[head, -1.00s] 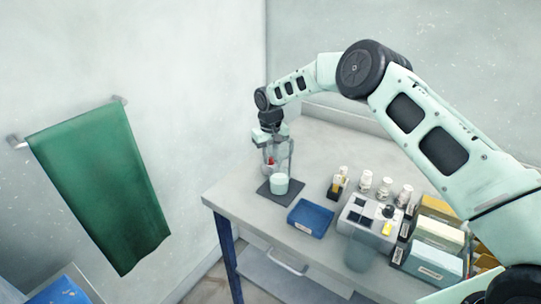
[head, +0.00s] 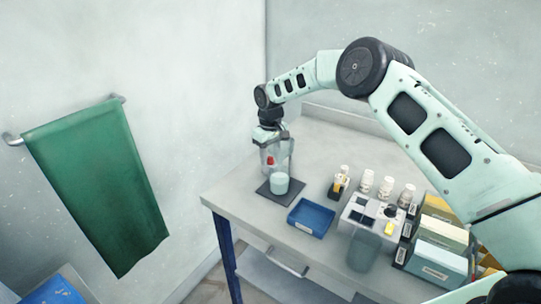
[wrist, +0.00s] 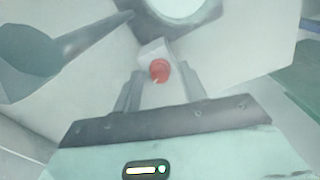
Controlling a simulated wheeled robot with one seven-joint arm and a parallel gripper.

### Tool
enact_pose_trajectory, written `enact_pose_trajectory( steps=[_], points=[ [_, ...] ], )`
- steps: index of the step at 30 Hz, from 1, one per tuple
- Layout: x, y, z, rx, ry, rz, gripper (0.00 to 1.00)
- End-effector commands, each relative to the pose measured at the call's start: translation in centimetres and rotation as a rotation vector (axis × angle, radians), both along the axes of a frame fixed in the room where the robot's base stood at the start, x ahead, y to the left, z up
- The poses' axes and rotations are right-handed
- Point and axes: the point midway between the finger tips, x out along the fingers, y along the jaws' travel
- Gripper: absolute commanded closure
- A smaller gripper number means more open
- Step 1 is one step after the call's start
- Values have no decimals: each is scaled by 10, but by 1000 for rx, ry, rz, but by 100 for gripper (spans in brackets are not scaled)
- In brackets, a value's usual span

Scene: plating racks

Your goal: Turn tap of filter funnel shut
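The filter funnel (head: 279,148) is clear glass and stands upright over a pale beaker (head: 279,184) on a dark square mat at the table's far-left corner. Its red tap (head: 270,160) faces my arm's end. In the wrist view the red tap (wrist: 159,70) lies between the tips of my two fingers, with a gap visible on each side. My gripper (wrist: 161,76) is open and pointed at the tap; in the head view my gripper (head: 268,142) is at the funnel and hides part of it. The tap handle's exact angle is hard to make out.
A blue tray (head: 311,217) is right of the mat. Beyond it stand several white bottles (head: 387,187), a grey rack (head: 363,212) and file boxes (head: 440,257). A green towel (head: 97,185) hangs on the left wall. A grey rod (wrist: 95,37) is left of the fingers.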

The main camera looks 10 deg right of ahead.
Motion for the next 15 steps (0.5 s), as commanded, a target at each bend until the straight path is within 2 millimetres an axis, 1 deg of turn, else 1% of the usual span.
enact_pose_trajectory(
  steps=[7,10,13,15],
  points=[
    [0,0,0,0,1,-1,59],
    [0,0,4,0,0,-1,59],
    [1,0,15,0,-2,-1,59],
    [0,0,27,-1,-3,-1,59]
  ],
)
